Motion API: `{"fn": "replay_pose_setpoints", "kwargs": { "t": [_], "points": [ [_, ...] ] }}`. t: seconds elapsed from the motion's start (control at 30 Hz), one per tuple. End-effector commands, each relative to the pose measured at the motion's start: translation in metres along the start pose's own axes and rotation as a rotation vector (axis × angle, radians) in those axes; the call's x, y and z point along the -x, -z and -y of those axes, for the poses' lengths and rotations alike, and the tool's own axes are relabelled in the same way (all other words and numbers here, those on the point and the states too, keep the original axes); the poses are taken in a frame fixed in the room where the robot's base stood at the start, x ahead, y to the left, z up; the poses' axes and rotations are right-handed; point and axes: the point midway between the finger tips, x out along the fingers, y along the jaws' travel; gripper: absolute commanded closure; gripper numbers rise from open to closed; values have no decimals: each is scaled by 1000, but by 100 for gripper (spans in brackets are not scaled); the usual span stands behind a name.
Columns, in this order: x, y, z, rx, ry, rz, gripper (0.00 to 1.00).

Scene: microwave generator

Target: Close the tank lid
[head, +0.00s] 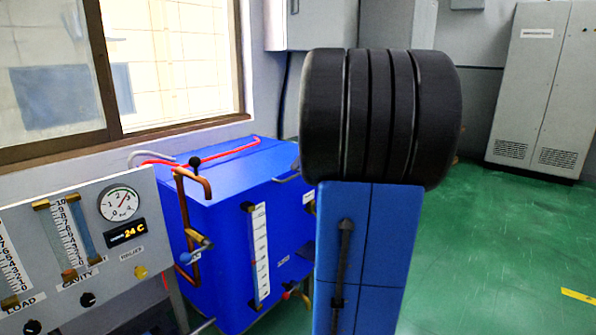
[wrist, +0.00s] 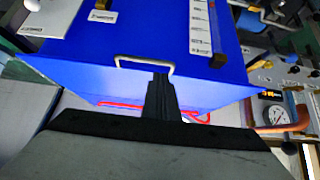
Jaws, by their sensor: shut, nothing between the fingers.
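The blue tank (head: 215,235) stands left of centre in the head view, and its front also shows in the wrist view (wrist: 140,35). Its blue lid (head: 235,165) looks flat or nearly flat on top. I cannot tell whether a small gap remains under it. A pale lid handle (wrist: 145,66) shows at the lid's front edge in the wrist view. My gripper (wrist: 161,82) is shut and empty, its dark fingertips at the handle in the picture. I cannot tell whether they touch it. The gripper is hidden behind my arm in the head view.
A control panel (head: 85,255) with gauges stands at the left, close to the tank. Copper pipes (head: 190,215) and a red hose (head: 215,153) run beside and over the tank. A grey cabinet (head: 540,90) stands at the back right. The green floor (head: 490,240) at right is clear.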

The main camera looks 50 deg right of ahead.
Motion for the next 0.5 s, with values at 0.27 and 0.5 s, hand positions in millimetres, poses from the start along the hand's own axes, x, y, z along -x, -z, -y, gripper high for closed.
{"fn": "replay_pose_setpoints", "kwargs": {
  "t": [0.27,0.5],
  "points": [
    [44,-11,-1,0,-4,-2,100],
    [72,-18,-1,0,-2,-1,100]
  ]
}}
